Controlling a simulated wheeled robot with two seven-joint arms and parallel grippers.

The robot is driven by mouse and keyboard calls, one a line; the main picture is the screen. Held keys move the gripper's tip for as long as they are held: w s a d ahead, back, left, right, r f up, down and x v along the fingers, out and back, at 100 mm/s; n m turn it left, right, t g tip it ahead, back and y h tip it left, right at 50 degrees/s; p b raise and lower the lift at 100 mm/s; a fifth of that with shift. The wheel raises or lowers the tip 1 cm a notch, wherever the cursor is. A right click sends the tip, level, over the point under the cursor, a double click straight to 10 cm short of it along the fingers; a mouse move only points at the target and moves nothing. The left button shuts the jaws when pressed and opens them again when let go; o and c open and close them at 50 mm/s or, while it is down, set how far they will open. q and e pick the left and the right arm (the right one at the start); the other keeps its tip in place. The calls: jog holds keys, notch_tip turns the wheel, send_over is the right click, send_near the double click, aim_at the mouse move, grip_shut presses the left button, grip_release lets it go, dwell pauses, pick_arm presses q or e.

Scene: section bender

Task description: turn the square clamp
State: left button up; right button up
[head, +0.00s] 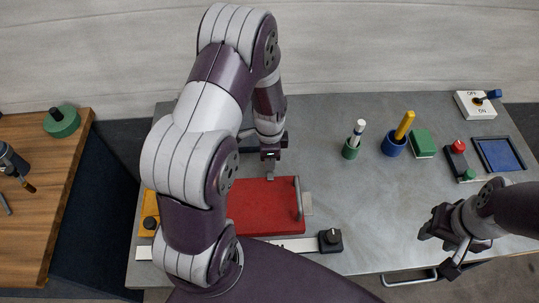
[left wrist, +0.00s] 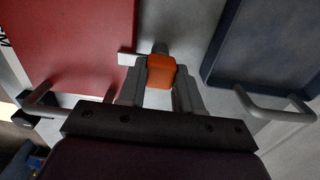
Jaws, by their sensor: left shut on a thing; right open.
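A small orange square-topped block (left wrist: 161,72) shows in the left wrist view, taken to be the square clamp. My left gripper (left wrist: 160,88) is shut on it, with one grey finger on each side. In the head view my left gripper (head: 270,168) points down at the back edge of the red panel (head: 262,208), and the orange block is hidden there. The red panel also shows in the left wrist view (left wrist: 75,45), left of the fingers. My right gripper (head: 447,240) is open and empty over the table's front right.
A dark blue tray (left wrist: 268,50) with a metal handle lies right of the fingers in the left wrist view. A black knob (head: 330,240) stands in front of the red panel. Cups, a green block (head: 423,144) and a red button (head: 458,147) stand at right. The table's middle right is clear.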

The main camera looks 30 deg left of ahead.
pick_arm(q)
jog(key=shift+w+r, duration=0.15)
jog(key=o, duration=1)
jog(key=shift+o, duration=0.2)
notch_tip(320, 180, up, 13)
jog(key=b, duration=0.1)
jog(key=shift+f, duration=0.2)
